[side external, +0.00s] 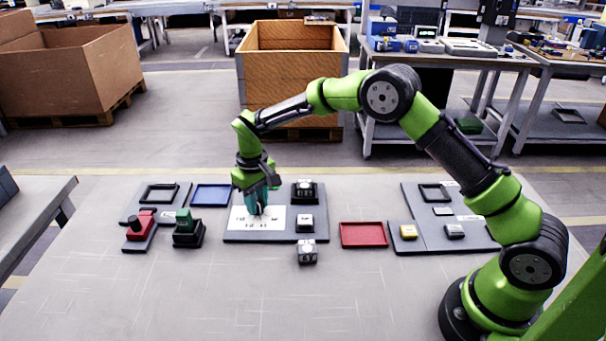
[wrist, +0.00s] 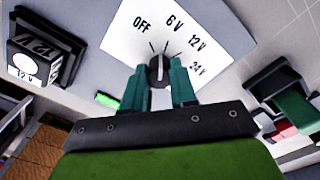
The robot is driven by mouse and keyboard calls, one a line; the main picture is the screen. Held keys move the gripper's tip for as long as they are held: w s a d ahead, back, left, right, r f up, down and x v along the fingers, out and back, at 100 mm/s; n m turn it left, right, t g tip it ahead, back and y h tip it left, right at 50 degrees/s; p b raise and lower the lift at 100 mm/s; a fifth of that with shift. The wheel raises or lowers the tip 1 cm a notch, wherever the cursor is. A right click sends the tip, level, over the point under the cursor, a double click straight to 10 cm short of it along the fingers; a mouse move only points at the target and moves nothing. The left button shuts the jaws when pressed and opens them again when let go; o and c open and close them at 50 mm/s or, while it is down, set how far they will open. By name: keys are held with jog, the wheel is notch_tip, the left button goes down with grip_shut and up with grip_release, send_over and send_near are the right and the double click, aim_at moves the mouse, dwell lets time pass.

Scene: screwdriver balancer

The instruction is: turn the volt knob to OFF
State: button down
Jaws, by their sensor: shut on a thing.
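The volt knob (wrist: 158,70) is a small dark knob on a white dial plate (wrist: 205,25) marked OFF, 6 V, 12 V and 24 V from left to right in the wrist view. My gripper (wrist: 160,84) is shut on the knob, with a teal finger on each side of it. I cannot tell for sure which mark the knob points to. In the side external view, my gripper (side external: 258,212) points down onto the white plate (side external: 241,222) on the dark central panel (side external: 277,239). The fingers hide the knob there.
A black block with a white face (side external: 304,224) stands right of the plate, and a cube (side external: 307,252) lies in front. A red tray (side external: 363,234) is at right, a blue tray (side external: 211,195) at left. A green-and-black device (side external: 187,229) stands left. The front table is clear.

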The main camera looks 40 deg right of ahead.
jog(key=n, duration=0.5)
jog(key=shift+n, duration=0.3)
dwell(0.4)
jog(key=c, duration=0.9)
grip_release()
jog(key=shift+r, duration=0.1)
notch_tip(320, 180, up, 17)
